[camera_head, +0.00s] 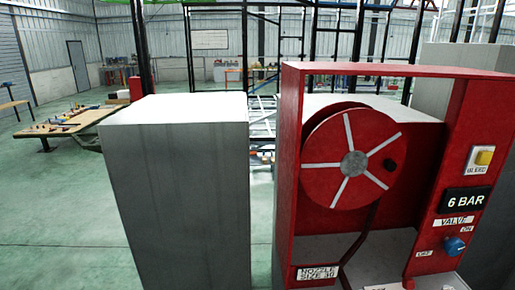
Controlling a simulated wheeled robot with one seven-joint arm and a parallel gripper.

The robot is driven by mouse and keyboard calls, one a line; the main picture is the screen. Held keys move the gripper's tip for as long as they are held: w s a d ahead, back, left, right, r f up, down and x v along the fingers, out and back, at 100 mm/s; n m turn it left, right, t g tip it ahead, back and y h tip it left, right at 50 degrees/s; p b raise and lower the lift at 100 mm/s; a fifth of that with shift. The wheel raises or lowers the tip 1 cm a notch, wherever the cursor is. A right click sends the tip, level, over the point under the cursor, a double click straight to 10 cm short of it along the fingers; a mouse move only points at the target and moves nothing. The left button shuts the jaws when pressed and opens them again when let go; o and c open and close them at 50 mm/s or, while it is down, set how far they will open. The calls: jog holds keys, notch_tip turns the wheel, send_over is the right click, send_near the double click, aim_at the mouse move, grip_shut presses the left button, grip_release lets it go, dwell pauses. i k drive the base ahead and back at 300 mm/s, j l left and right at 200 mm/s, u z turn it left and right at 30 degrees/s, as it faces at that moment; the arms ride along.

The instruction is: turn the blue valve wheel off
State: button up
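The blue valve wheel (454,245) sits on the lower right part of the front panel of a red hose cabinet (392,71). It is small in the picture, and I cannot tell exactly how it is turned. A "VALVE" label is above it, with "ON" at its upper right and "OFF" at its lower left. A black display (464,200) above reads "6 BAR". My gripper is not in view.
A red hose reel (350,160) with white spokes fills the cabinet. A yellow button (484,157) marked "BLEED" is at upper right. A tall grey block (180,180) stands left of the cabinet. Open green floor (60,200) lies further left, near a wooden table (75,124).

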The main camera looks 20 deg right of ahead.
aim_at(453, 246)
jog(key=z, duration=1.25)
